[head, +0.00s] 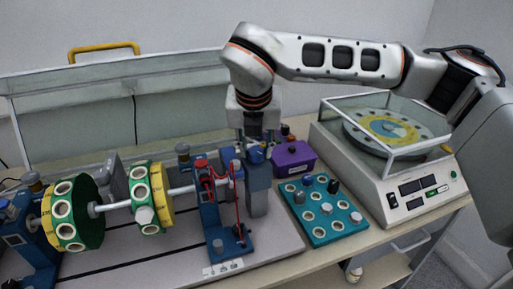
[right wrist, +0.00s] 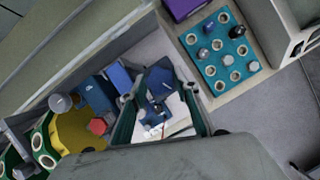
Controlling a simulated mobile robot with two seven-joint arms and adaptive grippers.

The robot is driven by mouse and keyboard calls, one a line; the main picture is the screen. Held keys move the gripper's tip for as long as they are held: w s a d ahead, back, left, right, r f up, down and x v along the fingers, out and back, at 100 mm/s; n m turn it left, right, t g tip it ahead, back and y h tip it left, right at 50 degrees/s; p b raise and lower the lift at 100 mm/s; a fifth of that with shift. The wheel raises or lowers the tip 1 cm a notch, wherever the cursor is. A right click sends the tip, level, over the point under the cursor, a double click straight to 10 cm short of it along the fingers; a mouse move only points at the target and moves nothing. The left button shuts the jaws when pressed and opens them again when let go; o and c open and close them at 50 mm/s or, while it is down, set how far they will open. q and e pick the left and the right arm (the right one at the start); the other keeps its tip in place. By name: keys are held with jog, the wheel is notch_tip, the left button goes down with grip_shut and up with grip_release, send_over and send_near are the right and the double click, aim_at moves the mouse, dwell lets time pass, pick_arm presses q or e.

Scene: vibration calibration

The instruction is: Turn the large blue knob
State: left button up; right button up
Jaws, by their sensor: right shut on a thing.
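The large blue knob (head: 257,155) sits at the top of a grey-blue post (head: 258,190) at the right end of the shaft rig. My right gripper (head: 254,146) reaches down on it from above, its fingers on either side, shut on the knob. The gripper hides part of the knob in the head view. In the right wrist view the two dark fingers (right wrist: 158,94) stand left and right of a blue part (right wrist: 158,78); its exact outline is hard to tell. My left gripper is not in view.
Left of the knob are a red clamp with wires (head: 203,168) and a shaft with green-yellow discs (head: 85,215). To the right stand a purple box (head: 293,158), a teal tray (head: 335,237) with several holes, and a balancing machine (head: 408,195) with glass guard.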

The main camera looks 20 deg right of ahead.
jog(key=shift+a+m+g+h, duration=0.1)
jog(key=shift+m+g+h, duration=0.2)
jog(key=shift+m, duration=0.8)
jog(key=shift+m+g+h, duration=0.2)
jog(key=shift+m+h, duration=0.2)
jog(key=shift+m, duration=0.7)
jog(key=o, duration=1.1)
jog(key=v, duration=1.2)
jog(key=shift+w, duration=0.1)
